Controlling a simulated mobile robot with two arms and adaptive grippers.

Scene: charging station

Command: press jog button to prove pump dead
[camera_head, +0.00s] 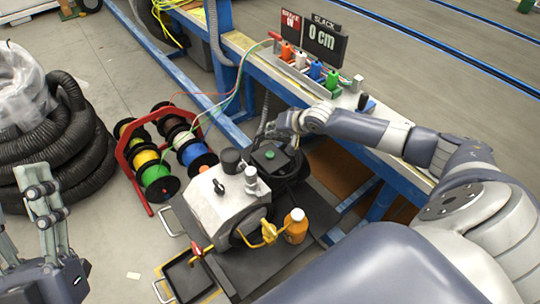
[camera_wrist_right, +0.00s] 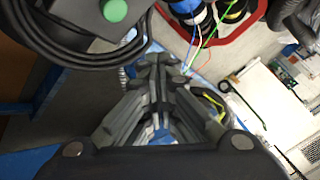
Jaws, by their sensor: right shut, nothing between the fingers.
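A green push button (camera_head: 270,154) sits on top of a small black box (camera_head: 262,164) beside the pale grey pump unit (camera_head: 222,205). The button (camera_wrist_right: 115,10) also shows at the top of the right wrist view, left of the fingers. My right gripper (camera_head: 272,129) is just beyond the button in the head view and apart from it. In the right wrist view its fingers (camera_wrist_right: 158,70) are together with nothing between them. My left gripper (camera_head: 38,185) is at the lower left, away from the pump; its finger gap is unclear.
An orange bottle (camera_head: 295,227) and a yellow valve handle (camera_head: 268,232) stand by the pump. A red rack of wire spools (camera_head: 130,155) and black hose coils (camera_head: 62,150) are at left. The blue-framed bench (camera_head: 385,170) carries colored bottles and a "0 cm" display (camera_head: 322,40).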

